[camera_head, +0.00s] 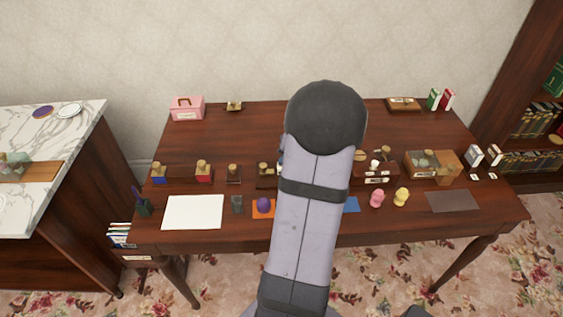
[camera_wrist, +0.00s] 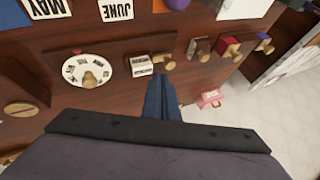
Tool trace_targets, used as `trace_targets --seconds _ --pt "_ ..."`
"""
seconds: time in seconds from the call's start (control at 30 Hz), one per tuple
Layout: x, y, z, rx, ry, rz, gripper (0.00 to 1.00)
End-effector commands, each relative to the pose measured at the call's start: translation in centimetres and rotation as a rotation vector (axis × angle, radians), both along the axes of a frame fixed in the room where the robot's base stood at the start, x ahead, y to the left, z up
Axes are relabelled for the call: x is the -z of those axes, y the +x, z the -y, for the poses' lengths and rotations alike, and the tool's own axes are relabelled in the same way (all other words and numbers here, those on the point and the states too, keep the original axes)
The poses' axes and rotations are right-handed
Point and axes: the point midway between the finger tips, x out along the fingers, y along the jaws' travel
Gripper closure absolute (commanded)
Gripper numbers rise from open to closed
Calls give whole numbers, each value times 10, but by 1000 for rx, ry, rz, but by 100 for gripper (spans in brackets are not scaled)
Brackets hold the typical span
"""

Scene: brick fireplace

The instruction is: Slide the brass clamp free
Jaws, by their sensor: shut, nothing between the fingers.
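In the wrist view my gripper (camera_wrist: 161,78) is shut, with its dark blue fingers together and nothing between them. The fingertips point at a small dark wooden stand with a white label (camera_wrist: 139,69). A brass-coloured piece with a rounded end (camera_wrist: 168,63) sits at that stand, close by the fingertips; it looks like the brass clamp, but several similar pieces are in view. I cannot tell whether the fingers touch it. In the head view the stand (camera_head: 265,170) shows just left of my arm, which hides my gripper.
Similar brass pieces stand on a brown block (camera_head: 233,173), a red block (camera_head: 204,172) and a blue block (camera_head: 159,173). A round white dial (camera_wrist: 89,70) lies beside the stand. A pink box (camera_head: 187,107) is at the back left. The desk's back middle-left is fairly clear.

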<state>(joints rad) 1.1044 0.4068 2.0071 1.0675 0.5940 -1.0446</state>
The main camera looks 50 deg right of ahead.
Motion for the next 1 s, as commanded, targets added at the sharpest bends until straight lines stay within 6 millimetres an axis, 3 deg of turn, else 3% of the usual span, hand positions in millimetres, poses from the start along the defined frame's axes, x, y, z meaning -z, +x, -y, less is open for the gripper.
trace_targets --seconds 0.53,1.0 --pt "59 44 5 0 4 -2 100" --pt "74 55 8 0 1 -1 100"
